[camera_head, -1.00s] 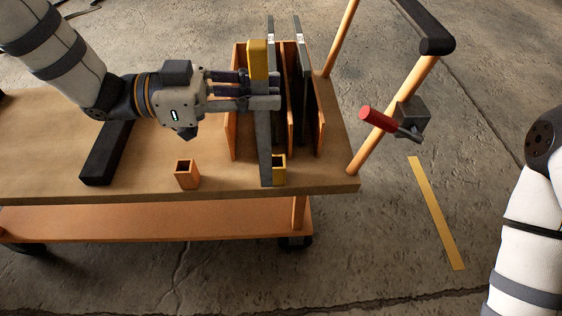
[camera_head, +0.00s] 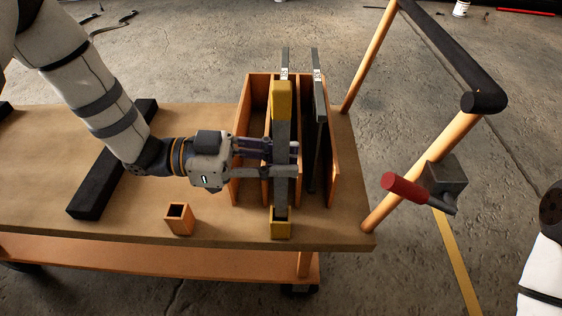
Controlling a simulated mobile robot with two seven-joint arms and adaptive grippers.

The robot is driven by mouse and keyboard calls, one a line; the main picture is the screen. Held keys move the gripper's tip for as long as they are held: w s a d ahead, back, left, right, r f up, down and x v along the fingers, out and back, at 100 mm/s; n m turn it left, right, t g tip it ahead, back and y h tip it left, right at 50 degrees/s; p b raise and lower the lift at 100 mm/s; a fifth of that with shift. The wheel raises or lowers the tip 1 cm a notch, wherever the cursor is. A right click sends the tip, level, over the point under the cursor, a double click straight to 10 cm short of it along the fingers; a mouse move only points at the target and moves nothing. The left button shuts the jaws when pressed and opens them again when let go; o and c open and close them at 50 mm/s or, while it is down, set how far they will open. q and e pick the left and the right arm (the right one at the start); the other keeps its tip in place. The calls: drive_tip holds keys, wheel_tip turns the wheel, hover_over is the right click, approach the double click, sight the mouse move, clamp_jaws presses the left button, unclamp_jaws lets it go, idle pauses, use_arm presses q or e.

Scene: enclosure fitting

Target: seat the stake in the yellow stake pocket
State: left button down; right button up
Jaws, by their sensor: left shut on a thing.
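The stake (camera_head: 282,130) is a grey bar with a yellow top end, standing about upright. My left gripper (camera_head: 284,160) is shut on the stake near its middle, reaching in from the left. The yellow stake pocket (camera_head: 281,230) sits at the front edge of the cart deck. The stake's lower end meets the pocket's mouth in the picture. I cannot tell how deep it sits, or whether it is inside. My right gripper is out of view; only part of my right arm shows at the right edge.
An orange pocket (camera_head: 179,219) stands to the left on the cart deck (camera_head: 120,222). Behind the stake is an orange slotted rack (camera_head: 238,170) with grey bars (camera_head: 318,95). A black bar (camera_head: 105,175) lies left. The cart's handle with a red-gripped lever (camera_head: 405,188) stands right.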

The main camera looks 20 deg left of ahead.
use_arm(q)
drive_tip(key=c, duration=1.5)
unclamp_jaws()
drive_tip(key=shift+s+f, duration=0.1)
drive_tip(key=shift+f, duration=0.4)
drive_tip(key=shift+o, duration=0.2)
drive_tip(key=shift+r, duration=0.15)
drive_tip(key=shift+r, duration=0.1)
drive_tip(key=v, duration=1.2)
drive_tip(key=shift+r, duration=0.2)
drive_tip(key=shift+o, duration=0.5)
drive_tip(key=o, duration=1.4)
drive_tip(key=shift+c, duration=0.2)
